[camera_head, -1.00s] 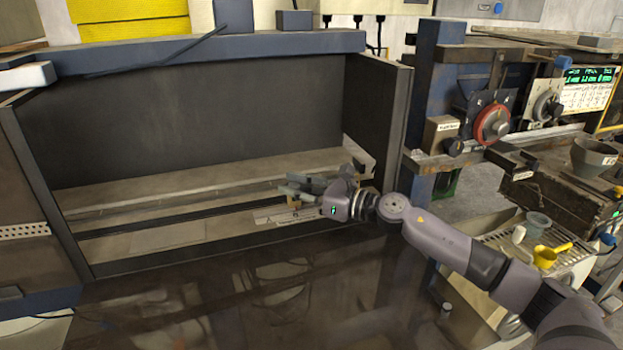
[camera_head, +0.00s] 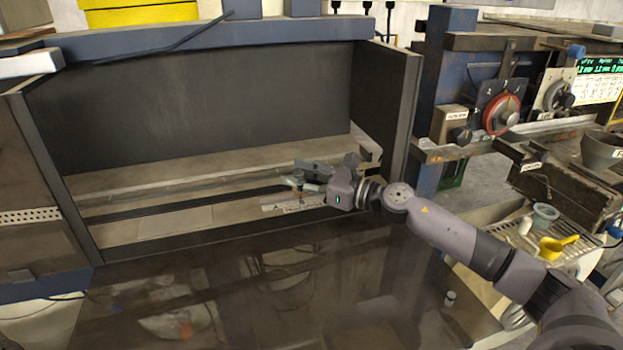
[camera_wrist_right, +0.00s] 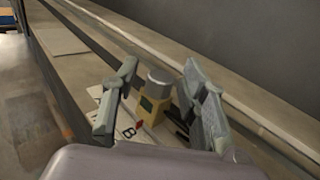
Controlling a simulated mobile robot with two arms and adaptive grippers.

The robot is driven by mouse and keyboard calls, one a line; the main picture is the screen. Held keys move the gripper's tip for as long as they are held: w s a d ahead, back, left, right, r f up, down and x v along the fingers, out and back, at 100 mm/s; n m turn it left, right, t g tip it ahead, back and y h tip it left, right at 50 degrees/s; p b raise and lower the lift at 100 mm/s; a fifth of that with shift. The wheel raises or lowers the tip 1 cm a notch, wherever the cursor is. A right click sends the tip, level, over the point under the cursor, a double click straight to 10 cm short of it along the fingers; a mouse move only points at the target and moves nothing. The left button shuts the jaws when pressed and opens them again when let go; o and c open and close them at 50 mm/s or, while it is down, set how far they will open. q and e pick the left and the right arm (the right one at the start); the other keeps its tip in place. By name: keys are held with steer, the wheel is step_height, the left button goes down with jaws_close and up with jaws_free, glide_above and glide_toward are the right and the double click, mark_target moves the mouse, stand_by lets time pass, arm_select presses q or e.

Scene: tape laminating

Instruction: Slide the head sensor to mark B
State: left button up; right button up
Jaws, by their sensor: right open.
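The head sensor (camera_wrist_right: 157,97), a small yellow-tan block with a grey cylindrical top, stands upright on the rail in the right wrist view. My right gripper (camera_wrist_right: 160,68) is open, with one finger on each side of the sensor; I cannot tell whether either finger touches it. Mark B (camera_wrist_right: 127,133), with a small red diamond, is on a white label strip beside the sensor's base. In the head view my right gripper (camera_head: 304,175) is low inside the dark bay, over the right part of the rail, and largely hides the sensor. My left gripper is out of view.
The dark rail (camera_head: 180,210) runs along the bay floor, with the label strip (camera_head: 285,204) in front. The bay's right side wall (camera_head: 397,105) stands close to my right gripper. A red dial (camera_head: 501,114) and a yellow scoop (camera_head: 555,246) are further right.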

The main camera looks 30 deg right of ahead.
steer(key=v, duration=1.2)
stand_by(0.5)
